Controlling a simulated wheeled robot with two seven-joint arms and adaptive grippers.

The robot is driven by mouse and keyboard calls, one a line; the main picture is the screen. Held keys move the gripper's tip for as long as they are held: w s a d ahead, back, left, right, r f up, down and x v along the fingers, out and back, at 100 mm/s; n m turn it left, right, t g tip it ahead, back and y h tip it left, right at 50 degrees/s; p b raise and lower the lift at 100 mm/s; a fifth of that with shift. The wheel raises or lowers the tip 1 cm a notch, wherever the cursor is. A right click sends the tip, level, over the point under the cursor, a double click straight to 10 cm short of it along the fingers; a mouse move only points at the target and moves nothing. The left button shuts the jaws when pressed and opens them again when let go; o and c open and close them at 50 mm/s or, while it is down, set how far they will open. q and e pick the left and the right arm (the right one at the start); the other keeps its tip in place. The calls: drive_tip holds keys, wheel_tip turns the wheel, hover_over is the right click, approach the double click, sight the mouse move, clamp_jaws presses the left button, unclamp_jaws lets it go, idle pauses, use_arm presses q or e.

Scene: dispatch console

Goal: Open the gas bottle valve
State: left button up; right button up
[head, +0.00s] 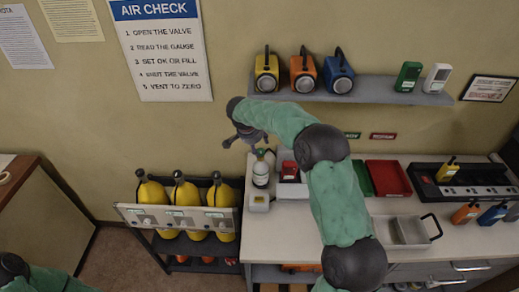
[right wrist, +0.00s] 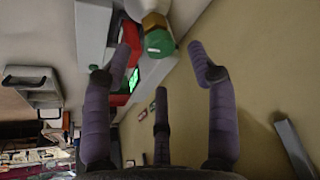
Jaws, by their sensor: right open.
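The gas bottle (head: 261,172) is a small pale cylinder with a green band, standing upright at the left end of the worktop. In the right wrist view its green valve knob (right wrist: 158,43) sits on a brass-coloured neck (right wrist: 155,22). My right gripper (head: 246,144) is open and empty, above and slightly left of the bottle top. In the right wrist view the open fingers (right wrist: 160,70) spread apart, with the knob ahead of them, near the left fingertip and not between the fingers' grip. My left gripper is out of view; only part of my left arm shows at the lower left.
Three yellow cylinders (head: 186,195) stand in a rack left of the worktop. A shelf (head: 365,90) with lamps hangs above my right arm. A red tray (head: 388,178), a metal tray (head: 400,231) and a charger (head: 470,185) are to the right.

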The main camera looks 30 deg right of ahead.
sight(260, 151)
drive_tip(key=shift+x, duration=2)
